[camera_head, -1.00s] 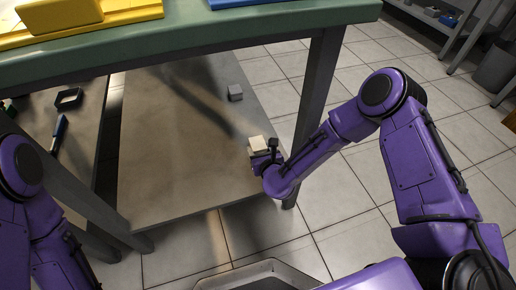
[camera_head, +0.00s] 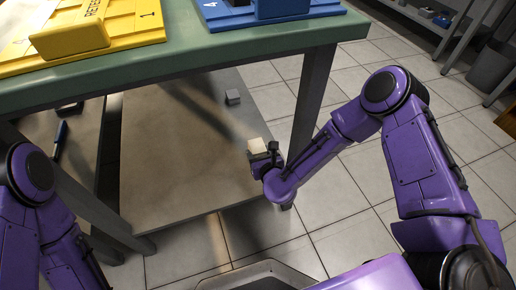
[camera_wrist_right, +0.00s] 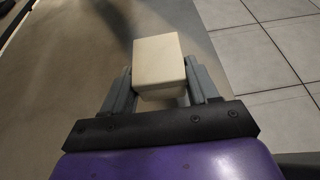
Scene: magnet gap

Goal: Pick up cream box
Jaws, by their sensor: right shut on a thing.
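The cream box (camera_head: 257,145) is a small pale block at the tip of my right gripper (camera_head: 264,156), over the right edge of the low board under the green table. In the right wrist view the cream box (camera_wrist_right: 160,62) sits between the two grey fingers of my right gripper (camera_wrist_right: 161,88), which are shut on it. I cannot tell how far the box is above the board. My left arm shows at the left edge of the head view, but its gripper is out of view.
The green table (camera_head: 200,60) stands above, with a yellow tray (camera_head: 135,30) and a blue tray (camera_head: 235,16) on it. A table leg (camera_head: 314,105) is close to my right forearm. Tiled floor is free at right.

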